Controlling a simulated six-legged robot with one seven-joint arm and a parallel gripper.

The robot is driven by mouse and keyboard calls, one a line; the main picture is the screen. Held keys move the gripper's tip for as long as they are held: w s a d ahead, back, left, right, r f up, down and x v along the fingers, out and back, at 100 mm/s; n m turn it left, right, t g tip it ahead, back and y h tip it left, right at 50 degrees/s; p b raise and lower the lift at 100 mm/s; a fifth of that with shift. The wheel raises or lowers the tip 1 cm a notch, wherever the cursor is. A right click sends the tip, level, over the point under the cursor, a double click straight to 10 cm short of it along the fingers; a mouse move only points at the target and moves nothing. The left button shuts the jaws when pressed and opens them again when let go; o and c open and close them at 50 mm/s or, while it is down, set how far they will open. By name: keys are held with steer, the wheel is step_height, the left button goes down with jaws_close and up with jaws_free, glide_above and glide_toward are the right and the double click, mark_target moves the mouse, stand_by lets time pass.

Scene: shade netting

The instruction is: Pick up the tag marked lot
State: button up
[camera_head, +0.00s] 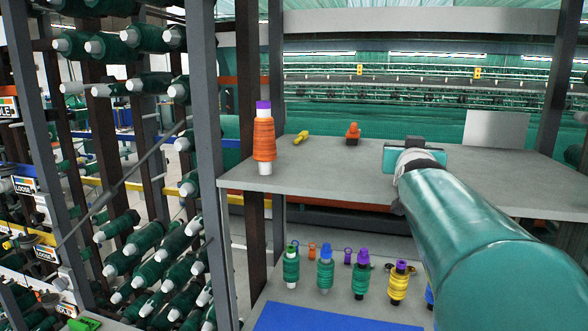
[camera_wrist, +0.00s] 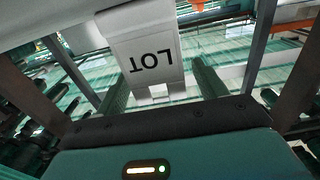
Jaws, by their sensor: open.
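The tag marked LOT (camera_wrist: 148,52) is a white sheet with dark letters, upside down in the wrist view. It spans the gap between my fingers, and its lower end has a cut-out. Contact with either finger cannot be made out. My gripper (camera_wrist: 160,75) is open, with one green finger on each side of the tag. In the head view my gripper's teal body (camera_head: 415,158) is over the grey table; its fingers are hidden, and I cannot make out the tag there.
An orange thread cone (camera_head: 264,140) stands at the grey table's (camera_head: 310,172) left edge. A yellow piece (camera_head: 301,137) and an orange piece (camera_head: 353,132) lie farther back. Small spools (camera_head: 325,270) stand on a lower shelf. A spool rack (camera_head: 205,130) rises at left.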

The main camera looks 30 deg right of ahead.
steer(key=c, duration=1.1)
steer(key=shift+o, duration=0.2)
steer(key=shift+r, duration=0.1)
